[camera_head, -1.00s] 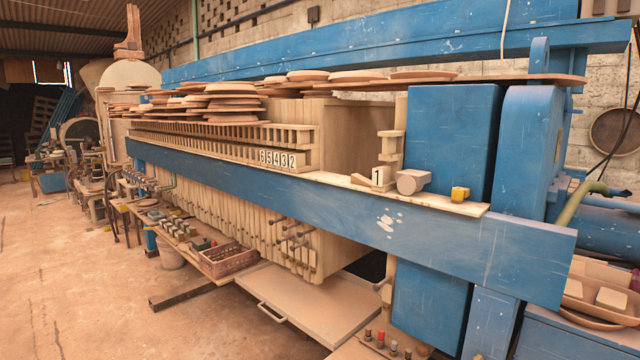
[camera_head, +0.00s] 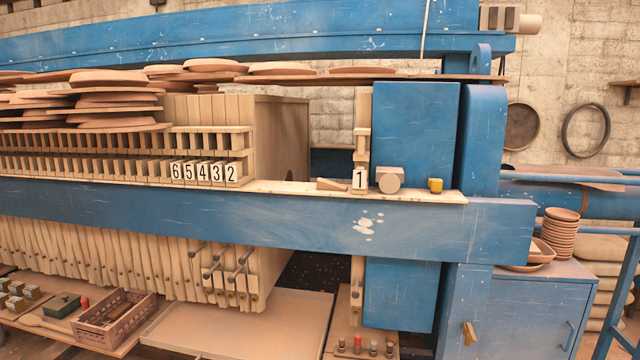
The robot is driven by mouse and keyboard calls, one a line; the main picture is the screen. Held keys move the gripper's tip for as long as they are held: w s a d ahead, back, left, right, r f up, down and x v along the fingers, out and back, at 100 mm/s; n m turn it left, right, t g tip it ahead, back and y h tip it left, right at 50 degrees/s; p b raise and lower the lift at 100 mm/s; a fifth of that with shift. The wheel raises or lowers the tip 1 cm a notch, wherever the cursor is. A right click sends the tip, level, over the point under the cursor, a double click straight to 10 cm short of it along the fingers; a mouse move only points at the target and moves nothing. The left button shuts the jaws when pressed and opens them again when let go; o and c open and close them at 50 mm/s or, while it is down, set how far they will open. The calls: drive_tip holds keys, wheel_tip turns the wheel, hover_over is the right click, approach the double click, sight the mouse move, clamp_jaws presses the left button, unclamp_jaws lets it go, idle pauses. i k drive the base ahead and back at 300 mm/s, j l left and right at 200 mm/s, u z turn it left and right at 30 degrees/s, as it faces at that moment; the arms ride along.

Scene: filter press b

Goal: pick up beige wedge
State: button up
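The beige wedge (camera_head: 330,185) is small and lies on the pale board (camera_head: 290,187) along the top of the blue beam. It is just left of the white number 1 plate (camera_head: 360,179). Its low, sloped shape shows, but its far side is hidden. My gripper is not in view.
A beige round-faced block (camera_head: 390,180) and a small yellow block (camera_head: 435,185) stand right of the number plate. Behind them rises a tall blue plate (camera_head: 415,135). The blue beam (camera_head: 300,225) runs across the front. Terracotta dishes (camera_head: 110,100) are stacked at left.

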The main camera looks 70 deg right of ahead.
sight(322, 184)
drive_tip(key=i+l+z, duration=0.1)
drive_tip(key=i+z, duration=0.2)
drive_tip(key=z, duration=0.15)
drive_tip(key=i+z, duration=0.3)
drive_tip(key=z, duration=0.2)
drive_tip(key=i+j+z, duration=0.15)
drive_tip(key=z, duration=0.3)
drive_tip(key=i+j+z, duration=0.3)
drive_tip(key=z, duration=0.15)
drive_tip(key=i, duration=0.1)
